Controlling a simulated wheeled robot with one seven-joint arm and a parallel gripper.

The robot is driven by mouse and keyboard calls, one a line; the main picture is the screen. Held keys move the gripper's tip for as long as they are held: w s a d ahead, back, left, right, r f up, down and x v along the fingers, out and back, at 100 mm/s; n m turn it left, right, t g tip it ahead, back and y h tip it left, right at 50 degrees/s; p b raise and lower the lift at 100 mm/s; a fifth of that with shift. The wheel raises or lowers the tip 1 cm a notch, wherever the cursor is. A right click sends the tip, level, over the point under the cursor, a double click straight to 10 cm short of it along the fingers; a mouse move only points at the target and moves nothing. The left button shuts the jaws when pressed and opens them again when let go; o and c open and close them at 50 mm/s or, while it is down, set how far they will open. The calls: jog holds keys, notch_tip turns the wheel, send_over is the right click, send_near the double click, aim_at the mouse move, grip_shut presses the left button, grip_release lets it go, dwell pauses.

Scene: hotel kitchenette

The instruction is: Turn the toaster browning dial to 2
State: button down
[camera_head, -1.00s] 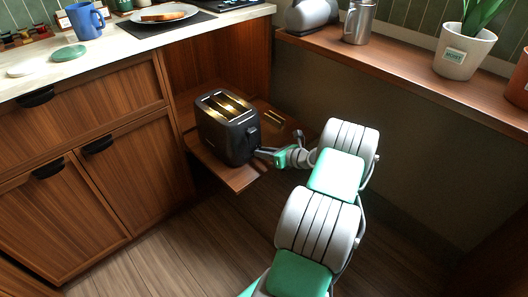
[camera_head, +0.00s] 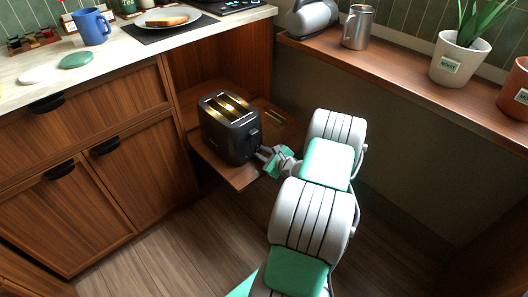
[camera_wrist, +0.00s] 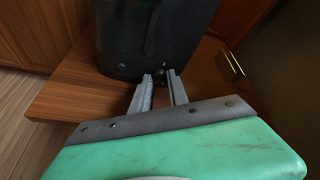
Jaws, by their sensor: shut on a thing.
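The black toaster (camera_head: 229,139) stands on a low brown wooden shelf board, with its two slots lit gold inside. It fills the top middle of the wrist view (camera_wrist: 150,40). My gripper (camera_head: 262,153) is at the lower right end of the toaster. In the wrist view, my gripper (camera_wrist: 161,77) has its two grey fingers on either side of a small dark dial (camera_wrist: 159,73) low on the toaster's end, shut on it. The fingers hide much of the dial. Its marks and setting cannot be read.
The shelf board (camera_head: 238,177) extends a little past the toaster, in front of wooden cabinets (camera_head: 110,160). A brass-coloured handle (camera_wrist: 231,62) is right of the gripper. A ledge (camera_head: 420,75) along the right wall holds a steel mug (camera_head: 357,28) and potted plants.

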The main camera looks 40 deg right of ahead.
jog(key=shift+n, duration=0.4)
jog(key=c, duration=1.3)
grip_release()
jog(key=shift+s, duration=0.1)
jog(key=p+v, duration=0.1)
jog(key=v, duration=0.2)
jog(key=p+v, duration=0.1)
jog(key=v, duration=0.3)
jog(key=shift+s+a+r, duration=0.1)
jog(key=shift+s+a, duration=0.15)
jog(key=shift+s, duration=0.05)
